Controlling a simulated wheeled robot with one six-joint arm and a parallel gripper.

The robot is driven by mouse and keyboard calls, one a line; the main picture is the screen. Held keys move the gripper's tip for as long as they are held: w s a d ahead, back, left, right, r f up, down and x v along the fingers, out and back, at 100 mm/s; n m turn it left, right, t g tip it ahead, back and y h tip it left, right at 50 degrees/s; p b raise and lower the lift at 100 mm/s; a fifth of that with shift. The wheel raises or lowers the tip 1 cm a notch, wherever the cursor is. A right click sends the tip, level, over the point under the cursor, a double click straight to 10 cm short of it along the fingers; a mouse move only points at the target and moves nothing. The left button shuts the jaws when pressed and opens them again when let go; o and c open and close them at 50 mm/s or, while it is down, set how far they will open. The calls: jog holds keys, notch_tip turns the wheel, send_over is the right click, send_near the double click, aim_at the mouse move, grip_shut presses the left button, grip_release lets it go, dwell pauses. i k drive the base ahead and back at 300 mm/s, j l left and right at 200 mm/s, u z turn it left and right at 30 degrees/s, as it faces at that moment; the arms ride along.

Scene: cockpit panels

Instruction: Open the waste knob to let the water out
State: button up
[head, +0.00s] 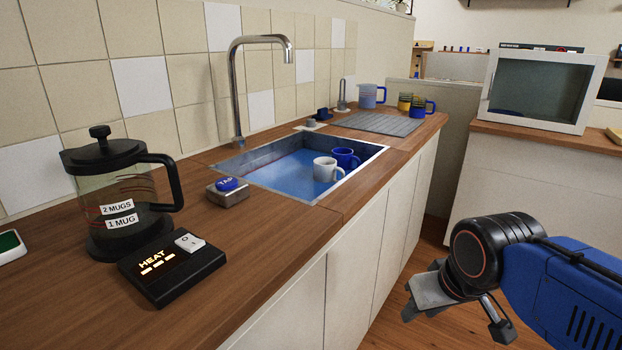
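The sink (364,168) is set into the wooden counter and holds blue water. A white mug (322,170) and a blue mug (345,157) stand in the water. A small dark blue knob (322,114) sits on the counter behind the sink, beside a small pale plate (309,126); its lettering is too small to read, so I cannot tell surely that it is the waste knob. My gripper (458,316) is at the lower right, over the floor in front of the counter, well away from the sink and knob. Its fingers are apart and nothing shows between them.
A blue TAP button (227,184) sits left of the sink, below the tall faucet (236,85). A French press (112,190) and HEAT box (172,266) stand at the left. A grey draining mat (378,123) and several mugs are at the back. Floor before the cabinets is clear.

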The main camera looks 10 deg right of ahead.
aim_at(310, 122)
jog(key=l+u, duration=0.25)
jog(key=u, duration=0.2)
jog(key=i+l+u, duration=0.1)
jog(key=l+u, duration=0.15)
jog(key=u, duration=0.15)
jog(key=l+u, duration=0.15)
jog(key=l, duration=0.45)
jog(key=l+u, duration=0.15)
jog(key=l, duration=0.4)
jog(key=k+l+u, duration=0.15)
jog(key=l, duration=0.45)
jog(key=k+l+u, duration=0.15)
jog(key=l, duration=0.4)
